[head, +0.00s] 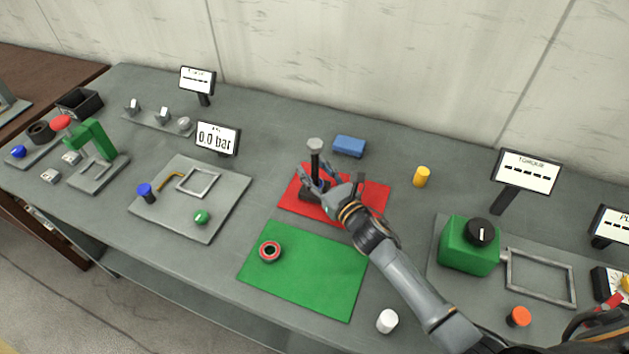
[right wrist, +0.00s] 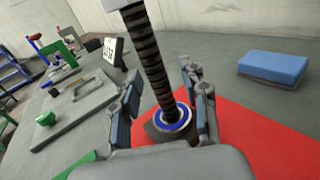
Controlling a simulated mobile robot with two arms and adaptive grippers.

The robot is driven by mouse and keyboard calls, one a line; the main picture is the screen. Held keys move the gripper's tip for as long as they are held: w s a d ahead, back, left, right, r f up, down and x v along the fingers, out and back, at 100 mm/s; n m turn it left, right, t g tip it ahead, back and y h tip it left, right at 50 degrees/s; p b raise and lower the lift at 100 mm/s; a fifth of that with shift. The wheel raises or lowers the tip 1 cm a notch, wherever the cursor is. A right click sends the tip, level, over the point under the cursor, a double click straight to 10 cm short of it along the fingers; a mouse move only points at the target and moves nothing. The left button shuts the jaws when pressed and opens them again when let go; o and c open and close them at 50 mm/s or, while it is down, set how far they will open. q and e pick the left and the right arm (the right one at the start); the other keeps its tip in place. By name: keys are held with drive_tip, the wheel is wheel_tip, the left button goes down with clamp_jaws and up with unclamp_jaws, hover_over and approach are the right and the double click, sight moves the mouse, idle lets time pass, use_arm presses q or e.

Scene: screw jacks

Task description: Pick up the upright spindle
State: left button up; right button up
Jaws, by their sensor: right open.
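The upright spindle (head: 316,160) is a dark threaded rod with a light grey top, standing on the red mat (head: 374,196). The right wrist view shows its thread (right wrist: 148,58) close up, slightly tilted in the picture, rising from a dark base with a blue ring (right wrist: 170,122). My right gripper (head: 322,182) is open around the spindle's lower part. In the right wrist view its fingers (right wrist: 162,96) stand on either side of the rod, with a visible gap on the right.
A blue block (head: 349,146) and a yellow cylinder (head: 421,177) stand behind the red mat. A green mat (head: 310,280) with a red ring (head: 270,250) lies in front. A fixture plate (head: 232,196) is at left, a green box (head: 466,250) at right.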

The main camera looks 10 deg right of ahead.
clamp_jaws()
drive_tip(key=shift+w+r, duration=0.1)
drive_tip(key=shift+r, duration=0.1)
idle(0.3)
drive_tip(key=shift+r, duration=0.1)
